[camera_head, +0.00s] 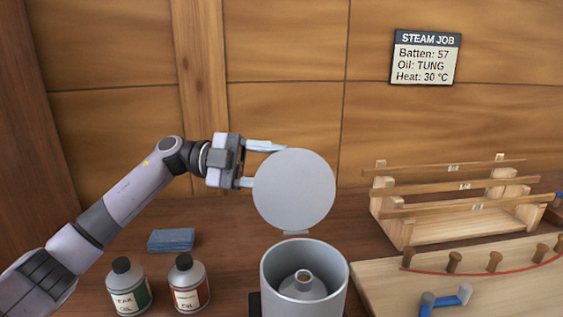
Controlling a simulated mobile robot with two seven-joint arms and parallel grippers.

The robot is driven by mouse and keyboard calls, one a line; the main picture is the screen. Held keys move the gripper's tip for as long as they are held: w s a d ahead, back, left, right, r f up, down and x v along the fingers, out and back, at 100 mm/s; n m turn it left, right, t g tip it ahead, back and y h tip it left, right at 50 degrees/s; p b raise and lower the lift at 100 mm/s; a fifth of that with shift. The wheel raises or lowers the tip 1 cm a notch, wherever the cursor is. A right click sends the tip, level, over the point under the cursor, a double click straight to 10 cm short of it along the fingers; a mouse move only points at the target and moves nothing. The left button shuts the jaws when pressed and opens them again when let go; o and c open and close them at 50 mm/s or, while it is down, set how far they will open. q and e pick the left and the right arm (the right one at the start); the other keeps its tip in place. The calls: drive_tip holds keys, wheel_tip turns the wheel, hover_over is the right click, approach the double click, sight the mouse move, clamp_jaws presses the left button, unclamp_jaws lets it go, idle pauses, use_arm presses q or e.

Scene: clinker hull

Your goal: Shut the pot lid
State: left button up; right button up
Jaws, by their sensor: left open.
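My left gripper (264,165) is open at the lid's upper left edge. Its upper finger reaches to the top of the lid and its lower finger ends by the lid's left side. I cannot tell whether either finger touches the lid. My right gripper is not in view.
Two oil bottles, one with a green label (128,288) and one with a red label (188,286), stand left of the pot. A blue block (171,240) lies behind them. A wooden rack (450,230) and a pegged board (390,290) are at right. A sign (426,57) hangs on the wall.

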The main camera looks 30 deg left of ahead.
use_arm(q)
drive_tip(key=shift+x, duration=0.9)
clamp_jaws()
